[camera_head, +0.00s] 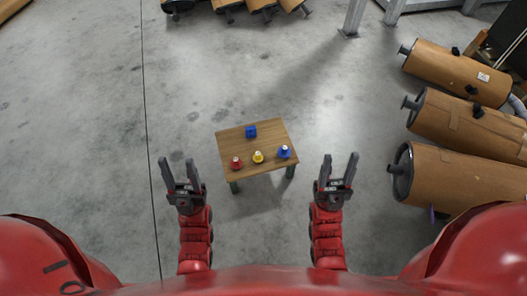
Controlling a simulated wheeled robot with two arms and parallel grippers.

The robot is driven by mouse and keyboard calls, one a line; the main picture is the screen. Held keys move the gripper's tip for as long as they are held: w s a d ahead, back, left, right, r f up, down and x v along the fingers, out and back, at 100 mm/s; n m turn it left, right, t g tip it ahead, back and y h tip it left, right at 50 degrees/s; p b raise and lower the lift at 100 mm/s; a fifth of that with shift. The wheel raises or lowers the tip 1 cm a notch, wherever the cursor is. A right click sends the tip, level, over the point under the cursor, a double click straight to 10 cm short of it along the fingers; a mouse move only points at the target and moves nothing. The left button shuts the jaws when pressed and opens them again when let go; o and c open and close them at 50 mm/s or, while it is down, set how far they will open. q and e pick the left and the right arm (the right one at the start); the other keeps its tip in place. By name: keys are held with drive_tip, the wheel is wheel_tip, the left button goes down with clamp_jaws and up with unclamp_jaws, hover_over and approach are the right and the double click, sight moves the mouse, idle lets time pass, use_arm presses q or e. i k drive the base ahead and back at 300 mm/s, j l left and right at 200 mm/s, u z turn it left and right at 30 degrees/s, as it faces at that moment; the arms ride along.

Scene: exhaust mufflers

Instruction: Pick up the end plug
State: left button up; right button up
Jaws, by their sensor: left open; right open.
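A small wooden table (240,147) stands on the floor ahead of me. On it sit a red piece with a pale top (236,163), a yellow piece with a pale top (258,157), a blue piece with a pale top (284,152) and a blue block (251,131) further back. They are too small for me to tell which is the end plug. My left gripper (177,161) is open and empty, left of the table. My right gripper (340,157) is open and empty, right of the table. Neither touches anything.
Large mufflers wrapped in brown cardboard (463,126) lie along the right side. More wrapped mufflers (228,5) lie at the top edge. Grey metal legs (354,18) stand at the top right. The concrete floor (90,110) around the table is clear.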

sight(284, 152)
drive_tip(key=z, duration=3.4)
drive_tip(key=u, duration=3.1)
drive_tip(key=i+l+z, duration=0.15)
drive_tip(key=i+z, duration=0.15)
drive_tip(key=i, duration=0.35)
